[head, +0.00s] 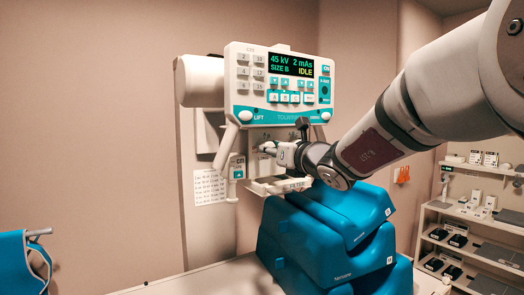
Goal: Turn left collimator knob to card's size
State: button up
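The X-ray head's control panel (279,85) has a lit display (291,65) reading 45 kV, 2 mAs, SIZE B and IDLE. Below it is the collimator housing, with a tray marked FILTER (296,186). A small white and teal card (238,168) with "cm" at its top hangs at the left of the housing; its smaller print is unreadable. My arm reaches in from the right, and my gripper (268,148) is at the housing front under the panel. The gripper is small and partly hidden by my wrist; its finger opening is unclear. I cannot make out the left knob or its setting.
Stacked blue blocks (325,242) stand on the pale table (205,276) beneath the collimator. A white handle (226,145) hangs at the panel's left. A printed chart (209,187) is on the wall. Shelves (470,235) are at right; a blue chair (24,262) is at left.

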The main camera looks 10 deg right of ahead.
jog(key=shift+w+n+b, duration=0.15)
jog(key=shift+n+b, duration=0.15)
jog(key=shift+b, duration=0.35)
jog(key=n+b, duration=1)
jog(key=b, duration=0.4)
jog(key=shift+d+n, duration=0.1)
jog(key=shift+n, duration=0.2)
jog(key=o, duration=1.2)
jog(key=shift+c, duration=0.2)
